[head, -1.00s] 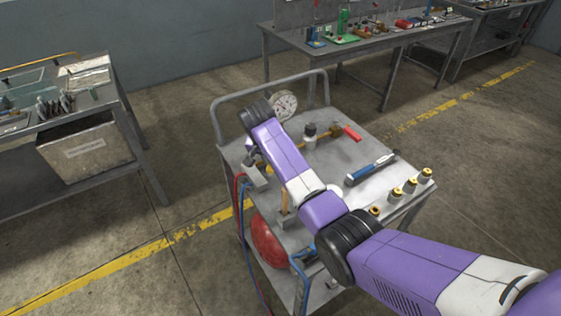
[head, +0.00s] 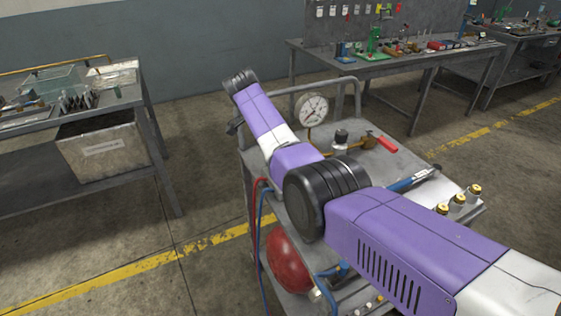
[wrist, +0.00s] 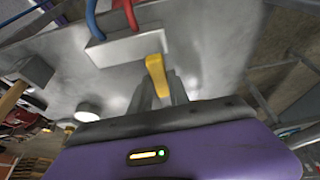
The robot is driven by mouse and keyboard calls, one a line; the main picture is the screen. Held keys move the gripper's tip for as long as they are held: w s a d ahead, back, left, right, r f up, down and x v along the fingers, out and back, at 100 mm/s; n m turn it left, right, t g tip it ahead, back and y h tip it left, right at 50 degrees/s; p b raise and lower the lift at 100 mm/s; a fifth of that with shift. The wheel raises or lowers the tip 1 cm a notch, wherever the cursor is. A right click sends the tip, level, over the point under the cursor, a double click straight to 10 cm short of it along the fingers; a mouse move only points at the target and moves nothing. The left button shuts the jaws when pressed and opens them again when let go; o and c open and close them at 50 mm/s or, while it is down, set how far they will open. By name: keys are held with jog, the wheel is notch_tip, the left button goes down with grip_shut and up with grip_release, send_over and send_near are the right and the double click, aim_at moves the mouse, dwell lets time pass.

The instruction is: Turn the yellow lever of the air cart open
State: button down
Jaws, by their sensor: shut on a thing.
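The yellow lever (wrist: 156,72) shows in the wrist view between my gripper's fingers, beside a pale block (wrist: 125,47) with a red and a blue hose. My gripper (wrist: 161,90) is shut on the lever. In the head view my arm hides the lever. The air cart (head: 378,165) is a grey metal trolley with a round pressure gauge (head: 313,109), a red-handled valve (head: 387,144) and a red tank (head: 287,262) below its top.
A blue-handled tool (head: 410,181) and brass-topped fittings (head: 458,199) lie on the cart's right side. Red and blue hoses hang at its left. A bench with a grey bin (head: 100,150) stands left; another workbench (head: 400,60) stands behind. Open floor lies between.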

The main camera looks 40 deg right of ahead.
jog(key=shift+w+d+r, duration=0.1)
jog(key=shift+w, duration=0.1)
dwell(0.4)
jog(key=c, duration=1.2)
grip_release()
jog(key=shift+c, duration=0.2)
jog(key=shift+v, duration=3.85)
